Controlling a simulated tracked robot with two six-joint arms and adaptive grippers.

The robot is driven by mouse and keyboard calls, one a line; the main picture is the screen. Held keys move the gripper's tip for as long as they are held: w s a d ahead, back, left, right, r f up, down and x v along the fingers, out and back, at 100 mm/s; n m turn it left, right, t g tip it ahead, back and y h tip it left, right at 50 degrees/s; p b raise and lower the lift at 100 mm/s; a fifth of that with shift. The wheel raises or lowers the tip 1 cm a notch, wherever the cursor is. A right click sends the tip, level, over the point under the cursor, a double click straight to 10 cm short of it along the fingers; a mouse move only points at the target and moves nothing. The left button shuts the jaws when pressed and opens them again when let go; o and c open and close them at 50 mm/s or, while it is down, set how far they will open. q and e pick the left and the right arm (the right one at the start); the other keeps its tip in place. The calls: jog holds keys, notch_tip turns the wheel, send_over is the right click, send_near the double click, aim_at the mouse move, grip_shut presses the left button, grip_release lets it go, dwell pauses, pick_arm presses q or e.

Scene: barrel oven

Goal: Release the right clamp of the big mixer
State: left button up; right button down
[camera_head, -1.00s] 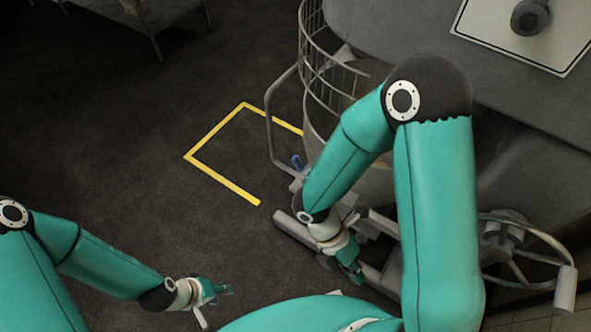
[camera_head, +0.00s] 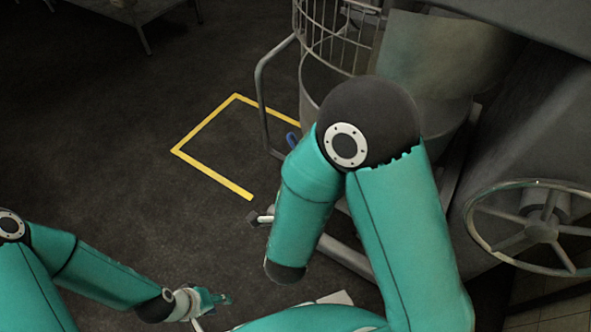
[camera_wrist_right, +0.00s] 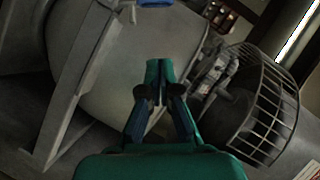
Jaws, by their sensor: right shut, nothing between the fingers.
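The big mixer stands at the right in the head view, with its grey bowl (camera_head: 440,120), wire guard (camera_head: 335,25) and frame. A small blue handle (camera_head: 292,140) shows at the bowl's left side; I cannot tell which clamp it belongs to. A blue part (camera_wrist_right: 155,2) is cut off at the top of the right wrist view. My right gripper (camera_wrist_right: 158,70) is shut and empty in front of the grey bowl (camera_wrist_right: 110,45); my own arm hides it in the head view. My left gripper (camera_head: 222,299) is low at left over the floor, its opening too small to judge.
A spoked handwheel (camera_head: 541,231) sticks out at the right. A bent tubular bar (camera_head: 262,95) stands left of the bowl. The wire guard (camera_wrist_right: 265,110) is at right in the wrist view. Yellow tape (camera_head: 205,125) marks open dark floor at left.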

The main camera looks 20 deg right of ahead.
jog(key=a+f+b+x, duration=0.1)
jog(key=a+b+x, duration=0.1)
jog(key=x, duration=0.9)
jog(key=shift+w+d+f+b, duration=0.15)
jog(key=shift+w+f+b, duration=0.1)
jog(key=shift+w+b, duration=0.3)
